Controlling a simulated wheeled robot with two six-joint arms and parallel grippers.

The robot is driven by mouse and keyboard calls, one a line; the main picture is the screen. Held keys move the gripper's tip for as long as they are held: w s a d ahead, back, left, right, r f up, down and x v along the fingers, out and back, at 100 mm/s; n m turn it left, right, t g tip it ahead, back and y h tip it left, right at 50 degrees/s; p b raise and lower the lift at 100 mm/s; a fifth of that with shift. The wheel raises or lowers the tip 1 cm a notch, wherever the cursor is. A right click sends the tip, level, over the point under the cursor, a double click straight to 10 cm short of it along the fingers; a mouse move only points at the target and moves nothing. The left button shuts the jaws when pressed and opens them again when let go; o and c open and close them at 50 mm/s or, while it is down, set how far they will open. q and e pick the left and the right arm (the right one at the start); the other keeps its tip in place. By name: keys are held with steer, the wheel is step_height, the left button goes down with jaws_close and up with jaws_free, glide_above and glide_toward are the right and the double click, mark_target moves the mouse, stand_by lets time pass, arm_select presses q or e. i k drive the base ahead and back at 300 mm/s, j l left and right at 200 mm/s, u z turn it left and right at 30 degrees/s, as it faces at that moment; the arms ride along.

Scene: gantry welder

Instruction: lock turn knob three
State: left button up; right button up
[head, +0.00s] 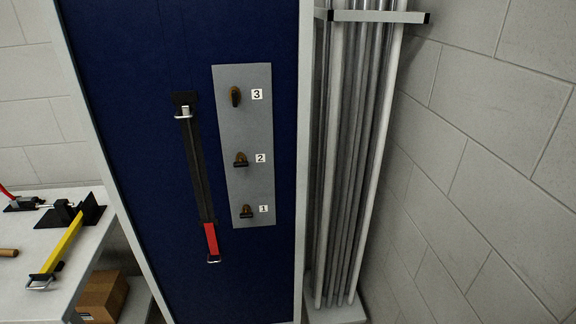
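Turn knob three (235,97) is a small brown and black knob at the top of a grey plate (245,125), beside a label with the number 3. Its handle looks upright, along the plate. Knob two (241,160) and knob one (246,212) sit below it on the same plate, and their dark handles look turned crosswise. The plate is on a dark blue panel (150,60). Neither of my grippers shows in the head view.
A black lever with a red grip (211,240) hangs left of the plate. A table (30,255) with a yellow-handled clamp (62,245) stands at the left, a cardboard box (102,296) below. Pale upright tubes (345,160) and a block wall (490,160) bound the right.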

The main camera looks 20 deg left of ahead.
mark_target(234, 95)
steer(key=u, duration=1.2)
